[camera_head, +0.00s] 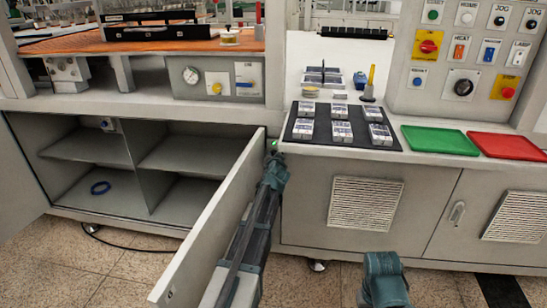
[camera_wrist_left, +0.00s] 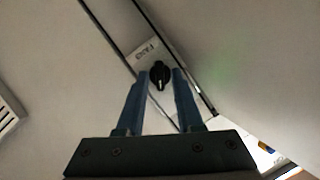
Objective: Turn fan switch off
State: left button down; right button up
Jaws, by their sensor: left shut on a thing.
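The fan switch is a small black rotary knob (camera_wrist_left: 159,76) on a narrow grey strip, beside a pale label (camera_wrist_left: 145,54) that seems to read FAN. A light mark on the knob points toward the bottom of the left wrist view. My left gripper (camera_wrist_left: 161,82) has its two blue fingers on either side of the knob and is shut on it. In the head view, my left gripper (camera_head: 273,157) is at the narrow post between the cabinets, beside the open door, and its arm hides the knob. My right gripper is not in view; only part of that arm shows.
An open cabinet door (camera_head: 215,225) stands close along the left of my left arm. A small green light (camera_head: 274,143) glows above the gripper. The counter on the right holds a black mat (camera_head: 351,134), a green tray (camera_head: 440,140) and a red tray (camera_head: 510,146).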

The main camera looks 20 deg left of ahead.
pick_arm(q)
jog(key=shift+a+n+h+p, duration=0.15)
jog(key=shift+n+h+p, duration=0.35)
jog(key=shift+n+h, duration=0.75)
jog(key=shift+n, duration=0.25)
jog(key=c, duration=0.9)
grip_release()
jog(key=shift+s+r, duration=0.1)
jog(key=p+v, duration=0.5)
jog(key=v, duration=0.8)
jog(key=shift+s+d, duration=0.25)
jog(key=shift+s, duration=0.05)
